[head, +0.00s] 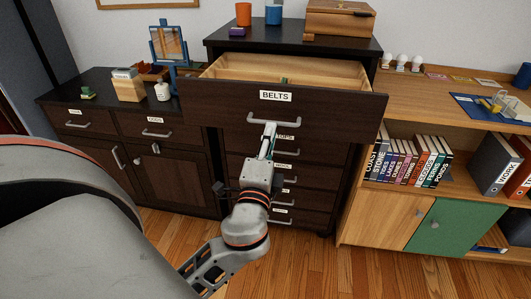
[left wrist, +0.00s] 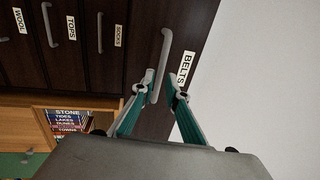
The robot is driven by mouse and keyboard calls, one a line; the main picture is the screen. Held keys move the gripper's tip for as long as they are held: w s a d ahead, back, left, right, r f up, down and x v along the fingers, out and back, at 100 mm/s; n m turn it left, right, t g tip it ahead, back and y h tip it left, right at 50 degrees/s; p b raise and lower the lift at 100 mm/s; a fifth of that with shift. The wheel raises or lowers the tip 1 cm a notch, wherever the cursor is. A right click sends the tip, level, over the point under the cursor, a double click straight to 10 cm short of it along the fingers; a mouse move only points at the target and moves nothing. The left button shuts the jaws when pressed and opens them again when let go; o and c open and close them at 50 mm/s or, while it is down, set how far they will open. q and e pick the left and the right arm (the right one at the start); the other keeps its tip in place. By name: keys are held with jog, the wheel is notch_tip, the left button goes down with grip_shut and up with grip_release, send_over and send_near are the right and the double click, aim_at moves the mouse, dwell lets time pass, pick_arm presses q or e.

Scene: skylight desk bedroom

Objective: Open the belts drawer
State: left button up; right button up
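The belts drawer (head: 340,108), dark wood with a white BELTS label, is the top drawer of the dark chest and stands pulled out, its pale wooden inside showing. Its grey bar handle (head: 274,120) is below the label and also shows in the left wrist view (left wrist: 165,48). My left gripper (head: 269,128) is at the handle, just below it in the head view. In the left wrist view its two fingertips (left wrist: 160,82) are apart, one on each side of the handle, with a gap visible. Contact is unclear. My right gripper is not in view.
Closed drawers lie below, including TOPS (left wrist: 71,27) and SOCKS (left wrist: 118,35). The chest top (head: 222,41) holds an orange cup (head: 243,14), a blue cup (head: 273,14) and a wooden box (head: 340,18). A low dark cabinet (head: 180,160) stands left, a bookshelf (head: 375,206) right.

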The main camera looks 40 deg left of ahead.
pick_arm(q)
jog(key=v, duration=0.7)
jog(key=shift+s+d+f, duration=0.1)
jog(key=shift+s, duration=0.05)
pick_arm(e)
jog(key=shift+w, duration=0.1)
